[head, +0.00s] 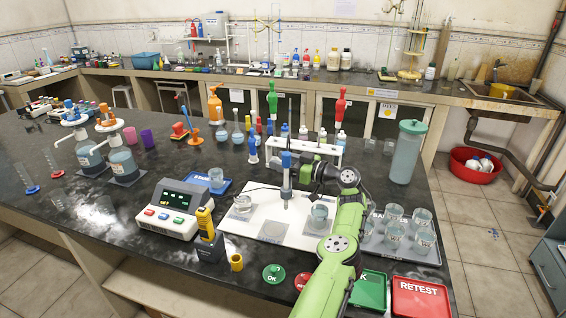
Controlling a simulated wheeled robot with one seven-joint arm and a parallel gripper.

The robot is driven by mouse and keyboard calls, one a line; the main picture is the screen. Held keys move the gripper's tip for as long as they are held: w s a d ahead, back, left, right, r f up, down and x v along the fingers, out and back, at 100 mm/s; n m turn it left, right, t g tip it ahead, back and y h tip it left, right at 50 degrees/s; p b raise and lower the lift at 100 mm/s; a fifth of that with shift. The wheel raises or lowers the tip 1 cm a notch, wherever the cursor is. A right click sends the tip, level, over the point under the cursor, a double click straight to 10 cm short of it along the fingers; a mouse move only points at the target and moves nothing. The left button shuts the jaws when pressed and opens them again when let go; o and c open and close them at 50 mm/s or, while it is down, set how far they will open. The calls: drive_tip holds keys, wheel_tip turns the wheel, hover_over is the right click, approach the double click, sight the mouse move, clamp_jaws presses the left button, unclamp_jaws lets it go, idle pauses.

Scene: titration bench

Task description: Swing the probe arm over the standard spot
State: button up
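The probe (286,180), a grey rod with a blue top, stands upright over the white board (262,216), between two beakers. One beaker (242,205) sits at the board's left and another beaker (319,215) at its right. A round mark (272,231) shows bare at the front. I cannot tell which spot is the standard one. A blue mat (205,187) with partly readable "STAN" lettering lies behind the board and bears a beaker (216,177). My gripper (301,173) is just right of the probe's upper part. Its fingers are too small to tell open from shut or touching.
A meter (170,207) with coloured buttons stands left of the board. A tray (408,242) of several beakers is at its right, close to my arm. A white rack (312,152) stands behind. Green and red RETEST (420,298) trays lie at the front edge.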

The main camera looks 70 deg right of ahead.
drive_tip(key=v, duration=1.5)
drive_tip(key=shift+s+p, duration=0.35)
drive_tip(key=shift+p, duration=0.1)
drive_tip(key=shift+c, duration=0.5)
